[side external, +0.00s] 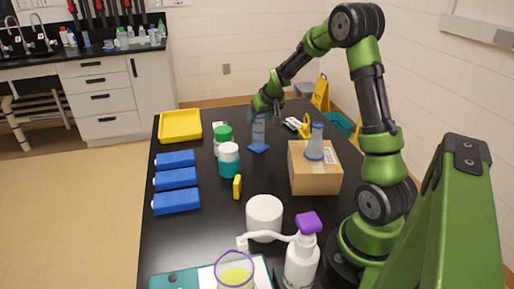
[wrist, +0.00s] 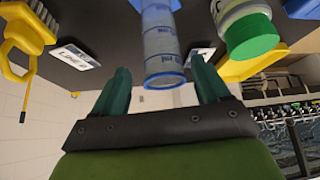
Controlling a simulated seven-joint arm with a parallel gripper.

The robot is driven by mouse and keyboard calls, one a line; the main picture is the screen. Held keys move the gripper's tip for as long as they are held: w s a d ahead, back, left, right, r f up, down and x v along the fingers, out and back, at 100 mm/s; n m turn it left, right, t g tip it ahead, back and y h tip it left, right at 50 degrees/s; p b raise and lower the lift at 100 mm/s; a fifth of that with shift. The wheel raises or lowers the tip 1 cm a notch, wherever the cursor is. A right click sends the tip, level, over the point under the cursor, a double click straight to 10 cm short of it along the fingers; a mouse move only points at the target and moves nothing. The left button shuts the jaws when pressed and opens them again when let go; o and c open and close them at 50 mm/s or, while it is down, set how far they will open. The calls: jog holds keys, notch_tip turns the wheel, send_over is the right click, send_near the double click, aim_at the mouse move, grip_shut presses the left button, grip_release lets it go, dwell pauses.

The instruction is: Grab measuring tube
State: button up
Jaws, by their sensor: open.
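The measuring tube (side external: 259,130) is a clear bluish cylinder standing upright on a blue foot (side external: 258,148) near the middle of the black table. My gripper (side external: 264,106) is at its upper part. In the wrist view, the printed tube (wrist: 160,40) runs between the two green fingers of my gripper (wrist: 160,72), its round rim towards the palm. The fingers are apart, one on each side, with visible gaps to the tube.
A green-capped bottle (side external: 223,136) and a white-capped teal bottle (side external: 229,160) stand left of the tube. A cardboard box (side external: 316,178) bearing a flask (side external: 317,140) is to the right. A yellow tray (side external: 180,126) and blue boxes (side external: 176,179) line the left edge.

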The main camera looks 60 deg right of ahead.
aim_at(259, 132)
jog(key=x, duration=0.4)
jog(key=shift+w+f, duration=0.2)
jog(key=shift+w, duration=0.15)
jog(key=shift+r, duration=0.1)
jog(key=c, duration=1.3)
